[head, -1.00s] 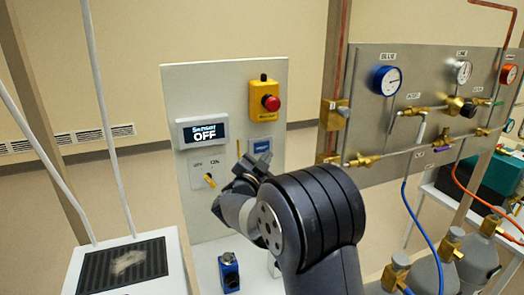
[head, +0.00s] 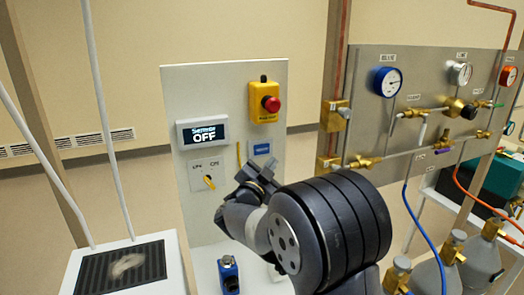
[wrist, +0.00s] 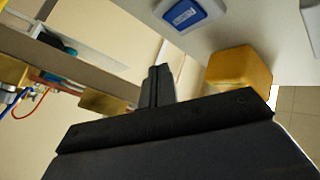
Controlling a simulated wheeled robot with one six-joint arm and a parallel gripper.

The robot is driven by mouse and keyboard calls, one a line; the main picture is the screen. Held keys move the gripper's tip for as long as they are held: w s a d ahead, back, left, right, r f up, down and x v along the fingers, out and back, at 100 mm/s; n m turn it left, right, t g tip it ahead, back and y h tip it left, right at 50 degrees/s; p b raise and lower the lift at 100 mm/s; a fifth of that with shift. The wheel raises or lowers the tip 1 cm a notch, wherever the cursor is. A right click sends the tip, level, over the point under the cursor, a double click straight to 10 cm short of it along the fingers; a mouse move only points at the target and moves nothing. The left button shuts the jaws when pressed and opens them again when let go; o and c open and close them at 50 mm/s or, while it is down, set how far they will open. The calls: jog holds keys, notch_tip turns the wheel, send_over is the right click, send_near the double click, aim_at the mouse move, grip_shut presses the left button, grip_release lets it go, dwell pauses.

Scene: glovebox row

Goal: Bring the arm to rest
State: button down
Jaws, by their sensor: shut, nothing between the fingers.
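My gripper (head: 257,176) is in front of the white control panel (head: 226,85) in the head view, to the right of the yellow switch lever (head: 209,182) and below the small blue label (head: 262,149). In the wrist view my gripper (wrist: 160,75) shows as dark fingers, shut with nothing between them. The fingers appear apart from the panel, though the exact gap cannot be told. My arm partly hides the lower part of the panel.
A display reading OFF (head: 202,133) and a yellow box with a red button (head: 265,103) are on the panel. A gas panel (head: 425,110) with gauges and valves stands right, above grey cylinders (head: 476,262). A blue device (head: 229,274) stands below. A dark-grated white box (head: 125,265) is left.

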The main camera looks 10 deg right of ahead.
jog(key=shift+w, duration=0.1)
jog(key=shift+s+d, duration=0.2)
jog(key=shift+s, duration=0.8)
jog(key=shift+s+d, duration=0.15)
jog(key=shift+s, duration=0.85)
